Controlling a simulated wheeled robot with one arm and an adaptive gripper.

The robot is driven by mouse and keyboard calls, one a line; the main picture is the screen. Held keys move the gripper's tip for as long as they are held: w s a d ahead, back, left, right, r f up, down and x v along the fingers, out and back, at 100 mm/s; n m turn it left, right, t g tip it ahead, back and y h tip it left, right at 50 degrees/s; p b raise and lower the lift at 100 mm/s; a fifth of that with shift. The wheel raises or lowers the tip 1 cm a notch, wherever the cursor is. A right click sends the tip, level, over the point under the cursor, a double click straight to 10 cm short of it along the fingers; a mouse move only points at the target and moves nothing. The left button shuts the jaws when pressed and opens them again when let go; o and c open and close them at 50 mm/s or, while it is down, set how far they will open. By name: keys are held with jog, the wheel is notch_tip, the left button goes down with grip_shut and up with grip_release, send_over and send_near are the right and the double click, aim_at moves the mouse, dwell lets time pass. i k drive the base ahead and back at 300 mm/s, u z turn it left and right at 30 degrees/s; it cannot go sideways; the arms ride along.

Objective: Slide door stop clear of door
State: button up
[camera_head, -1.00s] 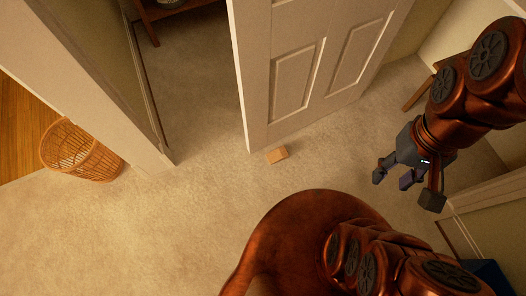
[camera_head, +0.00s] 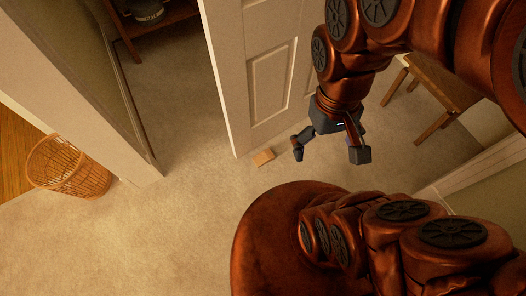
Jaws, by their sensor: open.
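The door stop (camera_head: 262,157) is a small light-wood block on the carpet, close by the lower near corner of the door. The white panelled door (camera_head: 226,80) stands ajar in the doorway. My gripper (camera_head: 330,155) is open and empty, its dark fingers spread and pointing down. In the picture it is to the right of the door stop, apart from it and in front of part of the door. Its height above the floor is hard to tell.
A wicker basket (camera_head: 69,168) stands at the left by the door frame. A wooden stool or small table (camera_head: 436,88) is at the right behind my arm. A wooden shelf (camera_head: 150,22) stands beyond the doorway. The carpet (camera_head: 170,225) at the front left is clear.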

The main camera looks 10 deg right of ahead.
aim_at(267, 156)
jog(key=k, duration=0.5)
jog(key=u, duration=1.7)
jog(key=i, duration=1.2)
jog(key=z, duration=1.75)
